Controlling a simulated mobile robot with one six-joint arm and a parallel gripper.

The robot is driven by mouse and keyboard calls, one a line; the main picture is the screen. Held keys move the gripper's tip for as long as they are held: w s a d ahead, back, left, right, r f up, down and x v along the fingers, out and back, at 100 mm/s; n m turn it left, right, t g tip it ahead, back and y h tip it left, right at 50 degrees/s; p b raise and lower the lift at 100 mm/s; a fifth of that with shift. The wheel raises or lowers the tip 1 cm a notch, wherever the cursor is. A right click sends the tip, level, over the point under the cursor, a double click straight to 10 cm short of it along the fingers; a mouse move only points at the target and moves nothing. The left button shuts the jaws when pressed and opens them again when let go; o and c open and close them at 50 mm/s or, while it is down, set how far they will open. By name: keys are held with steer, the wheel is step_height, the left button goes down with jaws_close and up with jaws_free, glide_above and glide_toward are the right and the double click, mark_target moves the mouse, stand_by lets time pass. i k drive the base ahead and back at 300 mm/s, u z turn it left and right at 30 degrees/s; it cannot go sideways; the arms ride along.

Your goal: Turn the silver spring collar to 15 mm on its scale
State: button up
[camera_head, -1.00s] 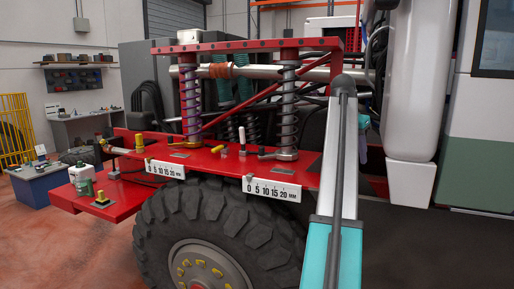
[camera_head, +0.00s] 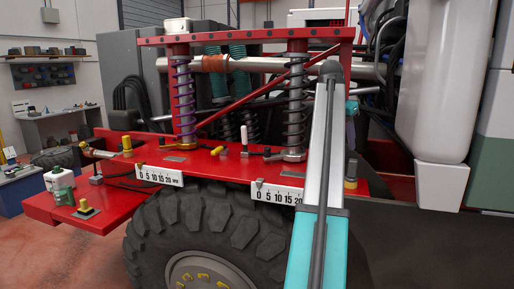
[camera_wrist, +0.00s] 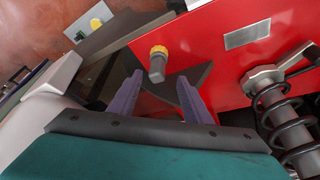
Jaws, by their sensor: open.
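The silver spring collar (camera_head: 292,154) sits at the foot of the right, dark-coiled spring (camera_head: 294,105) on the red deck, a short lever pointing left from it. The collar also shows at the right of the wrist view (camera_wrist: 264,78), below a bare metal plate. A white scale (camera_head: 278,194) marked 0 to 20 mm hangs on the deck's front edge, with a small grey pointer (camera_head: 259,183) near its 0. My gripper (camera_wrist: 160,76) is open and empty, with its fingers apart, left of the collar.
A red diagonal brace (camera_head: 250,98) crosses above.

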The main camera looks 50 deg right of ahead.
mark_target(300, 156)
steer(key=z, duration=0.05)
steer(key=i, duration=1.3)
steer(key=u, duration=0.05)
